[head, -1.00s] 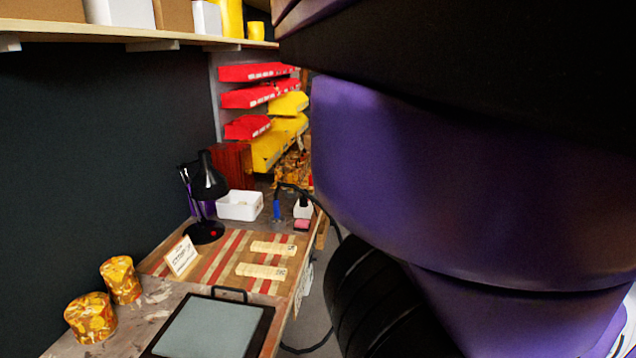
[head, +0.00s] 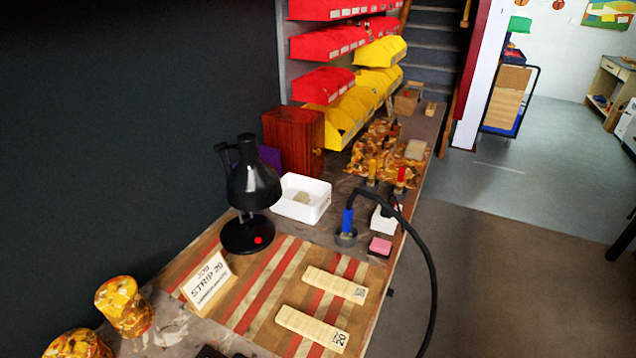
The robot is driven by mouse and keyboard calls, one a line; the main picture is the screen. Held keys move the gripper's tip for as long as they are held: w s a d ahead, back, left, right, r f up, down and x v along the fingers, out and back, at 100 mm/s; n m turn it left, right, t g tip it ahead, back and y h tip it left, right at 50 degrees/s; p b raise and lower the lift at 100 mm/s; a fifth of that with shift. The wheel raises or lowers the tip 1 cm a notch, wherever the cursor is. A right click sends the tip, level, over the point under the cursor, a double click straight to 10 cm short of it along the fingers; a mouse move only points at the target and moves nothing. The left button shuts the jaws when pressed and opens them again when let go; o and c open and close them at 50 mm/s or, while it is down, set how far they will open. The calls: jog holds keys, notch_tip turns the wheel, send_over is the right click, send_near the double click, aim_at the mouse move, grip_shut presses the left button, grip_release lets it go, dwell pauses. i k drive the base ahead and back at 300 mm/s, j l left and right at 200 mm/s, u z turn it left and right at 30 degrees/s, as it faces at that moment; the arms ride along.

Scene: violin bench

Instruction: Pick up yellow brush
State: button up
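A small upright yellow-handled thing (head: 372,168), which looks like the yellow brush, stands on the far part of the bench. A similar red-handled thing (head: 401,178) stands just to its right. Both are small in the head view, and I cannot make out bristles or exactly how they are held. My gripper is not in view.
A black lamp (head: 252,188), a white tray (head: 301,198) and a blue-handled tool with a black cable (head: 347,222) stand nearer on the bench. Two pale strips (head: 312,330) lie on a striped board. Yellow bins (head: 345,115) hang behind. Open floor (head: 500,260) lies right.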

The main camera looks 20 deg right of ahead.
aim_at(371, 180)
jog(key=z, duration=0.65)
jog(key=u, duration=2.1)
jog(key=z, duration=2.1)
jog(key=i+l+u, duration=0.1)
jog(key=u, duration=0.75)
jog(key=i+l+u, duration=0.2)
jog(key=l, duration=0.2)
jog(key=i+l+u, duration=0.25)
jog(key=l, duration=0.2)
jog(key=l+u, duration=0.2)
jog(key=l, duration=0.25)
jog(key=i+l+u, duration=0.1)
jog(key=l+u, duration=0.15)
jog(key=l, duration=0.3)
